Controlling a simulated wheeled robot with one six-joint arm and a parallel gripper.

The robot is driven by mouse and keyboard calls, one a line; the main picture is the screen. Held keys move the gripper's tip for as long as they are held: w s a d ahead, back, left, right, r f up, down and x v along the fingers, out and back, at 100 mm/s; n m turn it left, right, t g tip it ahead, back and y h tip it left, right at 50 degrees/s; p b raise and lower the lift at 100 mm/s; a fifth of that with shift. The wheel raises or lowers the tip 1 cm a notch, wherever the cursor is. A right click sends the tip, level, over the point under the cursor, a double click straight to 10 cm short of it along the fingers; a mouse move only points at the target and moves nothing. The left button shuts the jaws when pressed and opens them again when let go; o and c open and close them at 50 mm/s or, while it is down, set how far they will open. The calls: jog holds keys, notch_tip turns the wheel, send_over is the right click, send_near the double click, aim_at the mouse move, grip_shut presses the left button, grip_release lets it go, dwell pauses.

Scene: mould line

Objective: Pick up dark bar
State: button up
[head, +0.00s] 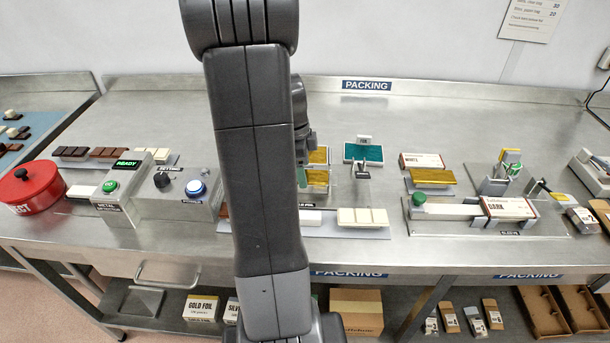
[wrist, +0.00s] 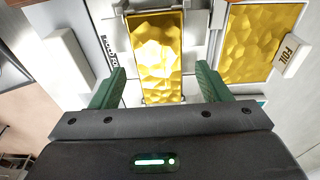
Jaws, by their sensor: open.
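My gripper (wrist: 161,72) is open in the wrist view, one green finger on each side of a gold-foil-covered bar-shaped piece (wrist: 155,45). No grip on it shows. Whether a dark bar is inside the foil, I cannot tell. In the head view my arm hides most of the gripper and the foil station. Dark brown bars (head: 72,153) lie in a row at the back left of the bench, behind the control boxes. A box marked DARK (head: 508,207) lies on the sleeve fixture at the right.
A gold foil sheet (wrist: 258,42) with a FOIL tag lies right of my fingers in the wrist view. In the head view, a red pot (head: 32,188) and control boxes (head: 178,190) stand left, and a pale bar tray (head: 362,220) lies at the front. Bare steel (head: 440,120) shows behind.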

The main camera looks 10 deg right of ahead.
jog(key=shift+f, duration=0.35)
jog(key=c, duration=1.2)
jog(key=shift+o, duration=0.2)
jog(key=shift+r, duration=0.15)
